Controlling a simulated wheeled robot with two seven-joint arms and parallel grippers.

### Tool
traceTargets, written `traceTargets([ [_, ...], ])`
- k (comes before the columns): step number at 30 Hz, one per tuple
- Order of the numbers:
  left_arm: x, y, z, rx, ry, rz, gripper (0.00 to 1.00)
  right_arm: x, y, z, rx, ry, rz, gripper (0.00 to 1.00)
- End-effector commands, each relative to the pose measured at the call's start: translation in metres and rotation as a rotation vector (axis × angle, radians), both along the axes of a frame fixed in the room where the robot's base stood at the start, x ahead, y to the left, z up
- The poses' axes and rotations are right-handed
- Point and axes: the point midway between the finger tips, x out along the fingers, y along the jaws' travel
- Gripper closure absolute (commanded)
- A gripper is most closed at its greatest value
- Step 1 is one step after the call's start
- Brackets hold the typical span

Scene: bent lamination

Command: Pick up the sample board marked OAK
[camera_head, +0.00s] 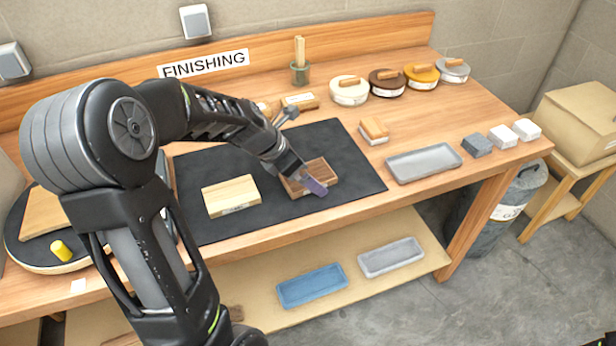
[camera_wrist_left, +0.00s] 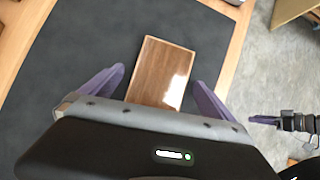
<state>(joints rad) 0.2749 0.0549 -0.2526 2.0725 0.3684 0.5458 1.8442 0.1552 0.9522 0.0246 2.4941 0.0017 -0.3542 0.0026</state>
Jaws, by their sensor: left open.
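Two boards lie on the black mat (camera_head: 215,163). One is a pale wood board (camera_head: 231,195) with a small label on its front edge, too small to read. The other is a dark brown board (camera_head: 318,170) to its right, with no readable mark. My left gripper (camera_head: 306,183) is open just over the brown board and partly hides it. In the left wrist view the brown board (camera_wrist_left: 162,72) lies between my spread purple fingers (camera_wrist_left: 160,76), with a gap on each side. My right gripper (camera_wrist_left: 263,119) shows small at the right of that view, its opening unclear.
Right of the mat are a small wood-topped block (camera_head: 374,130), a grey tray (camera_head: 424,162) and several small blocks (camera_head: 477,145). Lidded tins (camera_head: 349,91) stand behind. A round turntable (camera_head: 50,262) is at left. Two trays (camera_head: 312,285) lie on the lower shelf.

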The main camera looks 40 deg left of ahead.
Motion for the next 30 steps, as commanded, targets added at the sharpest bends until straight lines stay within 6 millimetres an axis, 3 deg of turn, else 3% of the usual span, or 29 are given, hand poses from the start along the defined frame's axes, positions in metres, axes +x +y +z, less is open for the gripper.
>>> traceTargets([
  [6,-0.0001,0.0000,0.0002,0.000,0.000,0.000,0.01,0.0000,0.0000,0.0000,0.000,0.000,0.000,0.64],
  [30,-0.0002,0.0000,0.0000,0.000,0.000,0.000,0.66,0.0000,0.0000,0.0000,0.000,0.000,0.000,0.64],
])
